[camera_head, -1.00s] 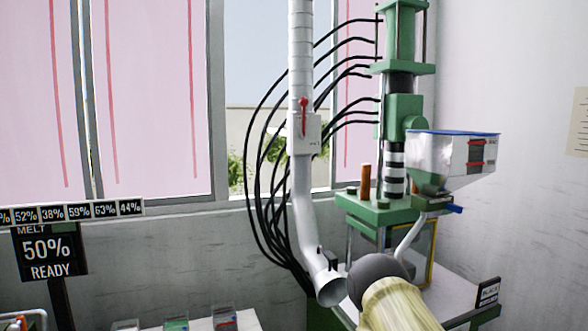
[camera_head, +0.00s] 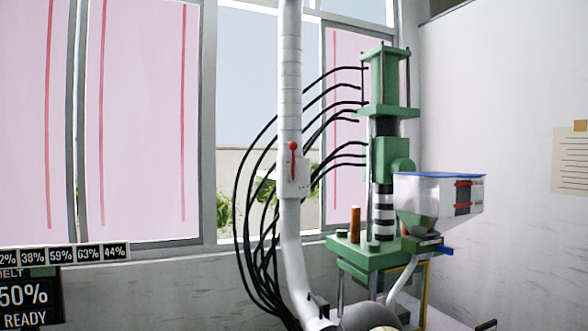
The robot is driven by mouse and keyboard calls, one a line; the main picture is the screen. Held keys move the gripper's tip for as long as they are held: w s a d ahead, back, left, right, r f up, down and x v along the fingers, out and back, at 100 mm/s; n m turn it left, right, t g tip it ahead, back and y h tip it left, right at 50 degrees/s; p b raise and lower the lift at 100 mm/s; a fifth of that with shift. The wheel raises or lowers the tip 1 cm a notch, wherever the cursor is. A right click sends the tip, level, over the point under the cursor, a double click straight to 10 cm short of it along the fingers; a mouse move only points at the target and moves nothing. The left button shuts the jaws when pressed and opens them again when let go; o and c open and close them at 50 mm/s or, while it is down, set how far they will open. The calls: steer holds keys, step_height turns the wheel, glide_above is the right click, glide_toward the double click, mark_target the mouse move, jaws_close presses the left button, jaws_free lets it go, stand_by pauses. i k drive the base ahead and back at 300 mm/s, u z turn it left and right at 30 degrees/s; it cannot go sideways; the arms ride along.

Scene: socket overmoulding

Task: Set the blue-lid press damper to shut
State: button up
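The green press (camera_head: 384,150) stands right of the window, with a clear hopper (camera_head: 436,210) under a blue lid (camera_head: 440,176) on its right side. A white duct (camera_head: 290,95) runs down left of the press. On the duct is a pale damper box (camera_head: 297,178) with a red lever (camera_head: 293,160), which points roughly upright along the duct. The box's small print is too small to read. Part of my arm shows at the bottom edge near the duct's lower end. My gripper is not in view.
Several black hoses (camera_head: 262,150) loop from the press down behind the duct. A melt display (camera_head: 28,300) and a strip of percent labels (camera_head: 65,255) are at the lower left. A wall (camera_head: 500,110) bounds the right, with a posted sheet (camera_head: 570,165).

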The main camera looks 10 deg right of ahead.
mark_target(293, 146)
steer(key=z, duration=0.05)
steer(key=k, duration=0.6)
steer(key=z, duration=0.6)
steer(key=i, duration=1.1)
steer(key=u, duration=0.25)
